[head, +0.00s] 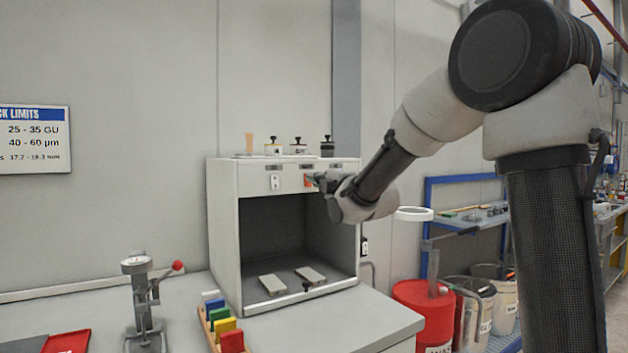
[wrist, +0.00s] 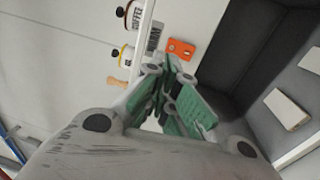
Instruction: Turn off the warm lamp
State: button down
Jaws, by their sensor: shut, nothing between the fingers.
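A grey light booth (head: 222,235) stands on the bench, its inside dim. Its upper front panel carries a white switch (head: 275,182) and an orange switch plate (head: 308,180). The panel labels are too small to read, so I cannot tell by name which switch is for the warm lamp. My gripper (head: 319,181) is shut and empty at the panel, just right of the orange plate and partly over it. In the wrist view, the orange switch plate (wrist: 181,48) lies just beyond the fingertips of my gripper (wrist: 167,68). I cannot tell whether they touch.
Two pale panels (head: 272,284) (head: 311,275) lie on the booth floor. Small jars (head: 298,147) stand on its top. A rack of coloured blocks (head: 224,325) and a gauge stand (head: 140,295) are in front and left. A red drum (head: 422,305) stands right of the bench.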

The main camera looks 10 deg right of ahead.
jog(key=s+d+r, duration=0.1)
jog(key=s+d, duration=0.1)
jog(key=s, duration=0.5)
jog(key=shift+s+d, duration=0.25)
jog(key=shift+s, duration=0.05)
